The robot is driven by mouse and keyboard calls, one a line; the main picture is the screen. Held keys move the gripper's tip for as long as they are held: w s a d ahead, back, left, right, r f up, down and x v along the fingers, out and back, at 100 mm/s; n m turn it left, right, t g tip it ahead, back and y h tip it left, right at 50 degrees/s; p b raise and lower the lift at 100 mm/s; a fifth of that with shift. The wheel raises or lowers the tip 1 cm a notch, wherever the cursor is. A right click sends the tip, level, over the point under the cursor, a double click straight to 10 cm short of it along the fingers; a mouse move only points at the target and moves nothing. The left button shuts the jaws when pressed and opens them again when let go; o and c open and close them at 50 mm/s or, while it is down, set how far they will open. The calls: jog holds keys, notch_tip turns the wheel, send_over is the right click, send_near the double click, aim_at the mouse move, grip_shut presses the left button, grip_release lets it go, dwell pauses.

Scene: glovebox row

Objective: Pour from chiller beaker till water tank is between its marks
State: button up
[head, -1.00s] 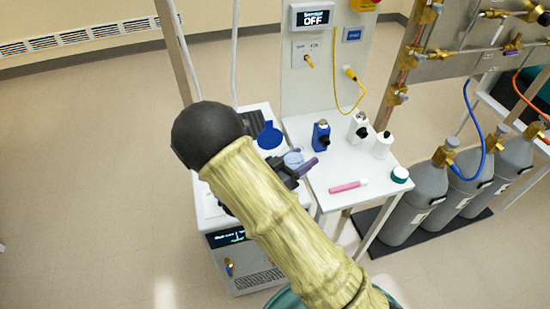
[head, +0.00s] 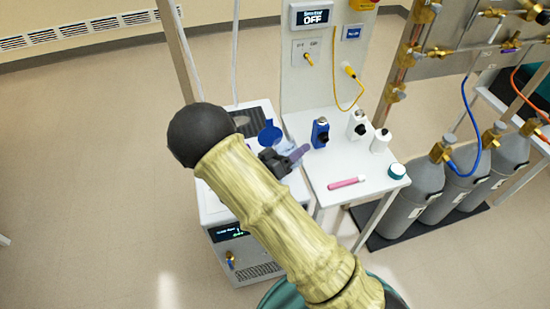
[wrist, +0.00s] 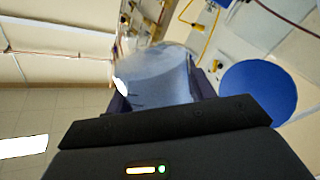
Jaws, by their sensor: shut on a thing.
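My gripper (head: 285,160) is shut on the clear, bluish chiller beaker (wrist: 160,78), which fills the middle of the wrist view. In the head view the beaker is mostly hidden at the gripper. The gripper is over the top of the white chiller (head: 240,272), close to a round blue cap (head: 270,135). That cap also shows in the wrist view (wrist: 258,95), right of the beaker and apart from it. The wrist view is strongly rolled. The water level in the beaker is unclear. My arm hides much of the chiller; the water tank's level and marks cannot be made out.
Right of the chiller, a white table (head: 325,170) carries a blue bottle (head: 320,133), white bottles (head: 380,142), a pink tube (head: 347,183) and a teal-capped jar (head: 397,172). Grey gas cylinders (head: 420,190) stand farther right. The floor at left is clear.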

jog(key=shift+w+a+r, duration=0.1)
jog(key=shift+a+r, duration=0.05)
dwell(0.3)
jog(key=shift+w+a+r+n+p, duration=0.1)
jog(key=shift+r+n+p, duration=0.1)
jog(key=shift+n+p, duration=0.35)
jog(key=shift+w+r+n+p, duration=0.1)
jog(key=shift+r+n+p, duration=0.1)
jog(key=shift+n+p, duration=0.35)
dwell(1.1)
jog(key=shift+f+n+t, duration=0.35)
jog(key=shift+n+t, duration=0.05)
jog(key=shift+n, duration=0.7)
dwell(1.1)
jog(key=shift+r+n+p, duration=0.4)
jog(key=shift+n+p, duration=0.35)
jog(key=shift+n, duration=0.25)
dwell(2.0)
